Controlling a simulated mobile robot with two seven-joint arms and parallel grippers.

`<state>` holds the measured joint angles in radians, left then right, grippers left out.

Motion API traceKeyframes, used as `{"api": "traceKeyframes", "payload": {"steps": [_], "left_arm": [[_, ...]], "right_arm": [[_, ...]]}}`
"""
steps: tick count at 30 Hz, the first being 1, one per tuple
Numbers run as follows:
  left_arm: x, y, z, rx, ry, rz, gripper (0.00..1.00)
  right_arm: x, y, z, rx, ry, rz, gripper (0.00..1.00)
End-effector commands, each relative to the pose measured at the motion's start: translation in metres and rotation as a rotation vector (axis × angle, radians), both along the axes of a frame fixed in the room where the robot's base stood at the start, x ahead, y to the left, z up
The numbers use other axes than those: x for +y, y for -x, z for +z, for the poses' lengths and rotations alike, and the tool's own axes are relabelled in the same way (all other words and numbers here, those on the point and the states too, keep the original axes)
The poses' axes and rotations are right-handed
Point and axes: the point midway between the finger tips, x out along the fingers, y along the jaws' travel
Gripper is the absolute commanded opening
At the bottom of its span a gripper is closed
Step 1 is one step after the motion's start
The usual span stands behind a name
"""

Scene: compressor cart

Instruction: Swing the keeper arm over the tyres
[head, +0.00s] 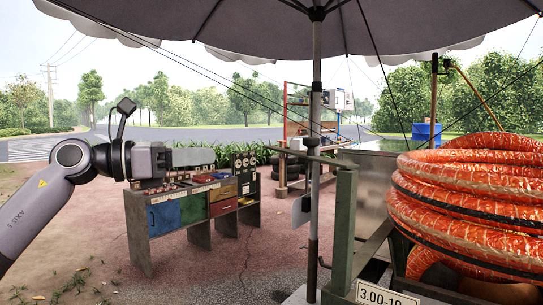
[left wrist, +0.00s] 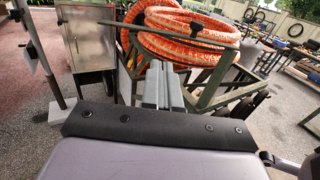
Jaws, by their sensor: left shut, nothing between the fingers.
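A thin grey-green bar, which looks like the keeper arm (head: 310,157), reaches out level to the left from the top of a green post (head: 344,225) on the cart. In the left wrist view the bar (left wrist: 135,29) crosses in front of orange coils. Dark tyres (head: 293,171) show behind the bar in the head view, partly hidden; I cannot tell how far back they stand. My left gripper (head: 212,157) is shut and empty, left of the bar and apart from it. Its closed fingers (left wrist: 158,85) point toward the cart in the left wrist view. My right gripper is out of view.
Orange wrapped coils (head: 470,195) are stacked on the cart at right. An umbrella pole (head: 315,110) stands close beside the bar. A workbench with coloured doors (head: 195,208) is beyond my left gripper. A plate reading 3.00-10 (head: 386,294) is at the front.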

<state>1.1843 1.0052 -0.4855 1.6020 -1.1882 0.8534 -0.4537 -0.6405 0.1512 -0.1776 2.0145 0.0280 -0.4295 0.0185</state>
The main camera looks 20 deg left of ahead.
Motion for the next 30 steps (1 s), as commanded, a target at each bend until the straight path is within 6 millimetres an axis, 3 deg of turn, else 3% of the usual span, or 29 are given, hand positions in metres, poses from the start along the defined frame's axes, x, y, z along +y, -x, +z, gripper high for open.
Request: {"api": "traceKeyframes", "payload": {"steps": [11,30], "left_arm": [[-0.008,-0.006,0.001,0.001,0.006,-0.005,0.0],[-0.095,-0.083,0.002,0.002,0.007,-0.004,0.0]], "right_arm": [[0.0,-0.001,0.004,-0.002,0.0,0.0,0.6],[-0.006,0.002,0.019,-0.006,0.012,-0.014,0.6]]}}
